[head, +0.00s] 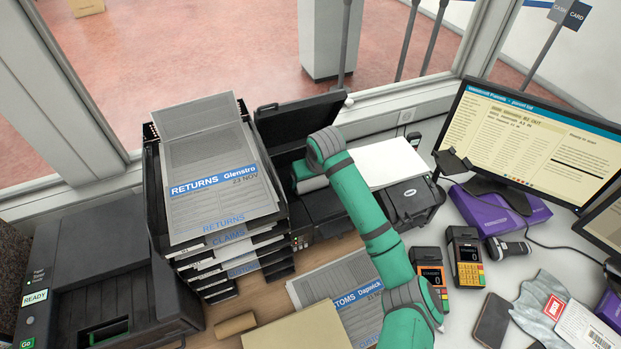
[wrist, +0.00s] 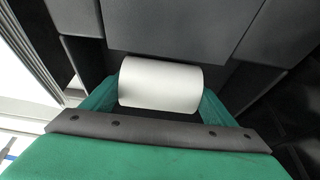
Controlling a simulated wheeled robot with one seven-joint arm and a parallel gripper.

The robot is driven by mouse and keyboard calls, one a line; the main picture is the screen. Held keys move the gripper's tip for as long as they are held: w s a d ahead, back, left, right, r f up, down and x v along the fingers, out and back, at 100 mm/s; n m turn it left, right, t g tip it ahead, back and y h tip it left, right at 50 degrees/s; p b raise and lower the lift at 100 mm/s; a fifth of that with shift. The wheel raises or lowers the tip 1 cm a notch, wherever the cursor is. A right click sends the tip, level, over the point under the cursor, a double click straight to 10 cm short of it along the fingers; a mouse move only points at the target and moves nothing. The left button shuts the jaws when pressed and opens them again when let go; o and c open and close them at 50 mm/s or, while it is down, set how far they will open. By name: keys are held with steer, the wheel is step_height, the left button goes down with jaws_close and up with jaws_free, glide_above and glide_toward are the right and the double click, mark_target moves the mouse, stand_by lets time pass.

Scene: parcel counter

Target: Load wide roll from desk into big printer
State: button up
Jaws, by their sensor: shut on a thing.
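The wide roll (wrist: 158,84) is a plain white cylinder in the wrist view, lying crosswise between the two green fingers of my gripper (wrist: 160,92). My gripper is shut on its ends. In the head view my gripper (head: 311,184) is over the black printer with the raised lid (head: 300,122), whose front (head: 322,228) shows below my arm; the roll is hidden there. In the wrist view dark grey printer panels (wrist: 180,30) and a dark recess lie just beyond the roll. I cannot tell whether the roll touches the printer.
A tall paper tray stack (head: 220,190) stands close left of the printer. A smaller black printer (head: 408,204) stands to its right. Card terminals (head: 467,258), a monitor (head: 530,140) and another black machine (head: 110,270) crowd the desk. A brown tube (head: 235,325) lies in front.

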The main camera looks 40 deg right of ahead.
steer(key=o, duration=1.3)
steer(key=shift+o, duration=0.2)
steer(key=v, duration=1.1)
steer(key=shift+f, duration=0.1)
